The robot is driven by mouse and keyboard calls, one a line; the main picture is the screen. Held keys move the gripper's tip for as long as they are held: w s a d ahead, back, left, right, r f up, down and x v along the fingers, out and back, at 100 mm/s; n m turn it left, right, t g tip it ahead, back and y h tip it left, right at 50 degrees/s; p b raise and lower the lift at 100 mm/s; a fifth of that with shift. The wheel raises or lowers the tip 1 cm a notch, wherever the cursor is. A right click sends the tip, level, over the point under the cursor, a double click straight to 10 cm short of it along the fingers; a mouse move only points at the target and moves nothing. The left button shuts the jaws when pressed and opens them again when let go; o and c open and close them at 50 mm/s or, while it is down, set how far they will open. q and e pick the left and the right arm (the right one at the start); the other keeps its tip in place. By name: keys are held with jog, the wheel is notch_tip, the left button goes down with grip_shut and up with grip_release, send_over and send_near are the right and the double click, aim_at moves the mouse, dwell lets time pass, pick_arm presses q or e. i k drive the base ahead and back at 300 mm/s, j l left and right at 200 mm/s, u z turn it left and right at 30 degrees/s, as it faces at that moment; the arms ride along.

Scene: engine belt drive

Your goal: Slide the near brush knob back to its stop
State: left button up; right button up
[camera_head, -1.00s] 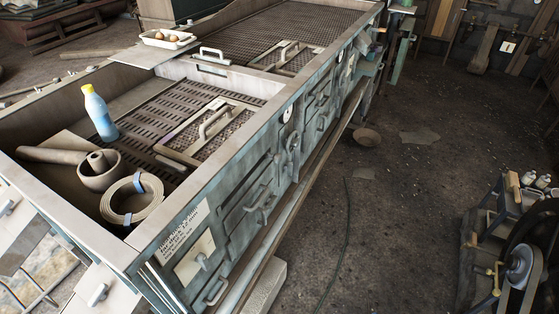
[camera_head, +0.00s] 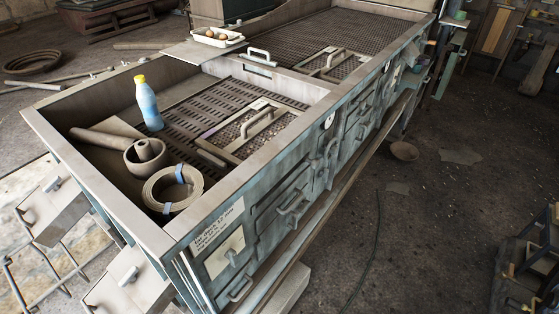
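A long blue-green metal machine (camera_head: 175,229) with open mesh-floored trays runs from the lower left to the upper right. A small grey knob (camera_head: 231,257) sits on a pale labelled plate on its near front side. Pale blocks at the machine's left end carry small grips, a nearer grip (camera_head: 128,277) and a farther grip (camera_head: 53,184). I cannot tell which of these, if any, is the near brush knob, or where its stop is. Neither of my grippers is in view.
In the near tray are a blue bottle (camera_head: 148,105), a bowl (camera_head: 147,168) and a coiled band (camera_head: 174,201). A small white tray (camera_head: 219,40) rests on the machine's left side. Dark machinery (camera_head: 524,266) stands at the lower right. The floor between is mostly clear.

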aim_at(313, 163)
jog(key=i+l+u, duration=0.1)
jog(key=u, duration=0.35)
jog(key=l+u, duration=0.25)
jog(key=u, duration=0.15)
jog(key=i+l+u, duration=0.1)
jog(key=u, duration=0.35)
jog(key=l+u, duration=0.3)
jog(key=l, duration=0.25)
jog(key=l+u, duration=0.3)
jog(key=l, duration=0.3)
jog(key=l+u, duration=0.1)
jog(key=l, duration=0.25)
jog(key=k+l+u, duration=0.15)
jog(key=l, duration=0.2)
jog(key=k+l+u, duration=0.1)
jog(key=l, duration=0.25)
jog(key=k+l, duration=0.1)
jog(key=l, duration=0.35)
jog(key=k+l, duration=0.1)
jog(key=l, duration=0.3)
jog(key=k+l, duration=0.1)
jog(key=l, duration=0.35)
jog(key=k+l+u, duration=0.1)
jog(key=l, duration=0.35)
jog(key=k+l, duration=0.15)
jog(key=l, duration=0.25)
jog(key=k+l, duration=0.1)
jog(key=l, duration=0.35)
